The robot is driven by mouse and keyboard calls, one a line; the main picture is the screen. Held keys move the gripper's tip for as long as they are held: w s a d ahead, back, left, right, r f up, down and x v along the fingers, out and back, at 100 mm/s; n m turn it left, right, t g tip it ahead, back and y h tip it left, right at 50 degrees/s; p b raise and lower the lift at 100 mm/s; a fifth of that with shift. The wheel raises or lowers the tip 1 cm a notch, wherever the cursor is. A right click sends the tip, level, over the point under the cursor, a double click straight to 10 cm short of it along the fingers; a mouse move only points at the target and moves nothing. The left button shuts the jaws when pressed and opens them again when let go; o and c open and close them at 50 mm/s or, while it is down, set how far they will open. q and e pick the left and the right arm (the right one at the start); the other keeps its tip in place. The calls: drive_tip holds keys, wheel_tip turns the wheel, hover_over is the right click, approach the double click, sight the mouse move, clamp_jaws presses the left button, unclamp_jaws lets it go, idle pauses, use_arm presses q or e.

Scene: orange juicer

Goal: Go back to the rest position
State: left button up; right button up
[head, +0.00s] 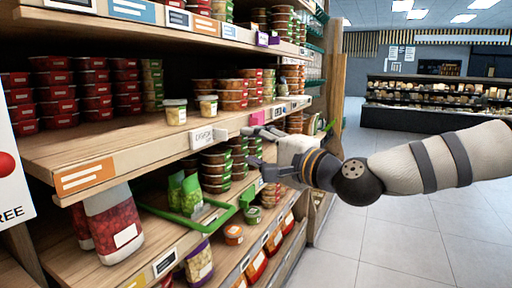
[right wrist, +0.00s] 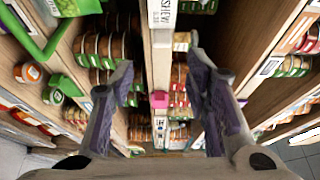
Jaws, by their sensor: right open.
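My right arm comes in from the right in the head view, and my right gripper (head: 262,146) is in front of the shelf edge, below the middle shelf board. In the right wrist view the two fingers of the right gripper (right wrist: 162,85) stand wide apart with nothing between them. Beyond them are a shelf edge and stacked tubs. My left gripper is in neither view.
The wooden shelf unit (head: 120,150) fills the left side, with stacked tubs (head: 216,170) near the gripper. A green basket (head: 215,210) sticks out on the lower shelf. Two small jars (head: 176,112) stand on the middle shelf. The tiled floor (head: 420,235) at right is clear.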

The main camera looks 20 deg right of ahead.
idle(0.3)
